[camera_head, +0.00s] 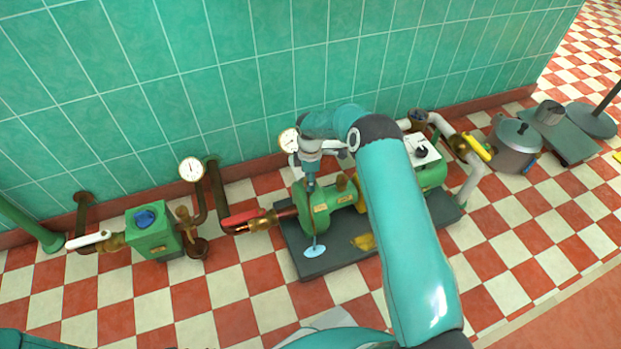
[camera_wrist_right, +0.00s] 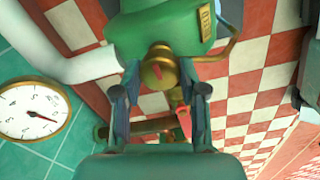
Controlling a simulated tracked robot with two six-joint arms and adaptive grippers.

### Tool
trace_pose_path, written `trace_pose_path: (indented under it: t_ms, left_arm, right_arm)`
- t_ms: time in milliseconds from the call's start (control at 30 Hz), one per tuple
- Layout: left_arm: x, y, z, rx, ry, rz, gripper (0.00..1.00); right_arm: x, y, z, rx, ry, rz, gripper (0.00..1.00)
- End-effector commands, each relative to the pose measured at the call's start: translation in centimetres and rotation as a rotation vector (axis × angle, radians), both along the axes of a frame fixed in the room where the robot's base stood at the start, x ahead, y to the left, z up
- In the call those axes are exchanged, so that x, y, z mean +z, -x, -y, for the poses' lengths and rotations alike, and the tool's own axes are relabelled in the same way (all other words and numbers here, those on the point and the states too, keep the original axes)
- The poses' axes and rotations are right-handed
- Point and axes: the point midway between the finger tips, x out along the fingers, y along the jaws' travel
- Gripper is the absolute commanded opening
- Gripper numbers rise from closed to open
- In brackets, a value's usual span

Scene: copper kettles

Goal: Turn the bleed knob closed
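The bleed knob appears to be a small round brass knob with a red mark (camera_wrist_right: 158,72), on the green pump casing (camera_wrist_right: 168,32) in the right wrist view. My right gripper (camera_wrist_right: 160,92) is open there, one finger on each side of the knob, with gaps showing; I see no contact. In the head view, my right gripper (camera_head: 311,181) points down at the top of the green pump (camera_head: 319,207), and the knob cannot be made out behind it. My left gripper is not in view.
A white pipe and a dial gauge (camera_wrist_right: 34,108) stand close left in the wrist view. In the head view, a red-handled valve (camera_head: 243,217) is left of the pump, and a white control box (camera_head: 424,150) is right. The tiled wall (camera_head: 230,70) is close behind.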

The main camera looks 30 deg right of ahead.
Motion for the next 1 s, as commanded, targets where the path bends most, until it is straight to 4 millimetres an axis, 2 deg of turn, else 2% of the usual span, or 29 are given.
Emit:
trace_pose_path:
  t_ms: [33, 100, 567, 1000]
  left_arm:
    - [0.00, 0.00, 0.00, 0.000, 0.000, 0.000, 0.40]
    - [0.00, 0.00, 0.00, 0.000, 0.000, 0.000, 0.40]
    - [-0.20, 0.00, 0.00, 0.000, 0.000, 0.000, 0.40]
    - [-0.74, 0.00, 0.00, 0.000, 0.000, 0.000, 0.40]
  right_arm:
    - [0.00, 0.04, 0.00, 0.000, 0.000, -0.001, 0.17]
    - [0.00, 0.04, 0.00, 0.000, 0.000, -0.001, 0.07]
    - [-0.02, 0.08, 0.04, -0.095, -0.001, -0.002, 0.07]
    - [-0.02, 0.08, 0.07, -0.454, 0.000, -0.001, 0.07]
